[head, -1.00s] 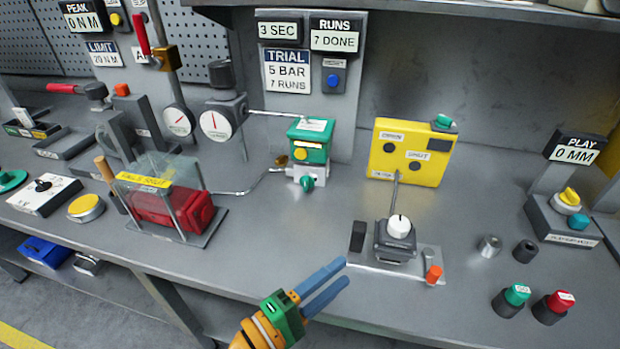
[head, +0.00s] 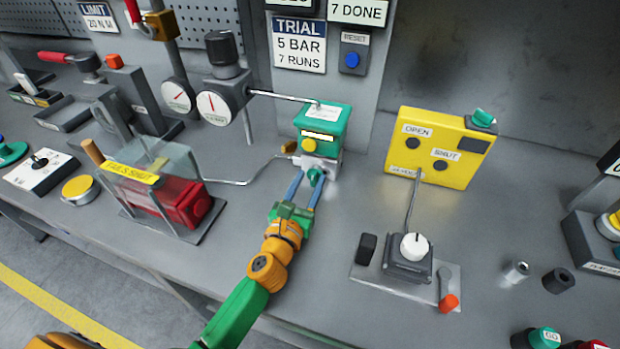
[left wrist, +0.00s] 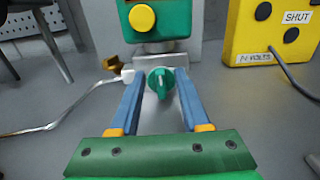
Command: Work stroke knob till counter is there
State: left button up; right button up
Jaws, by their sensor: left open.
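The green and silver valve actuator (head: 323,134) stands at the back middle of the bench, with a yellow button on its green box. A green knob (head: 316,177) sticks out low on its front; it also shows in the left wrist view (left wrist: 161,80). My left gripper (head: 306,182) is open, with its blue fingers on either side of this knob; I cannot tell whether they touch it. In the left wrist view the fingers (left wrist: 160,88) are spread with a gap on both sides of the knob. The counter sign (head: 358,12) reads 7 DONE, and the trial sign (head: 299,44) reads 5 BAR, 7 RUNS. My right gripper is not in view.
A yellow box (head: 438,148) marked OPEN and SHUT stands to the right. A plate with a white knob (head: 413,246) lies before it. A clear guard over a red block (head: 183,203) is on the left. A thin pipe (head: 235,181) runs left from the valve.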

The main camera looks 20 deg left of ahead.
pick_arm(q)
jog(key=shift+w+f, duration=0.1)
jog(key=shift+w, duration=0.3)
jog(key=shift+s, duration=0.15)
jog(key=shift+c, duration=0.4)
grip_shut()
jog(key=shift+r+m, duration=0.2)
jog(key=shift+m, duration=0.1)
jog(key=shift+d+m+p, duration=0.25)
jog(key=shift+m+p, duration=0.25)
jog(key=shift+m, duration=0.4)
jog(key=shift+d+f+m+p, duration=0.15)
jog(key=shift+m+p, duration=0.15)
jog(key=shift+m, duration=0.85)
jog(key=shift+d+f+m+p, duration=0.15)
jog(key=shift+m+p, duration=0.1)
jog(key=shift+m, duration=0.9)
jog(key=shift+r, duration=0.1)
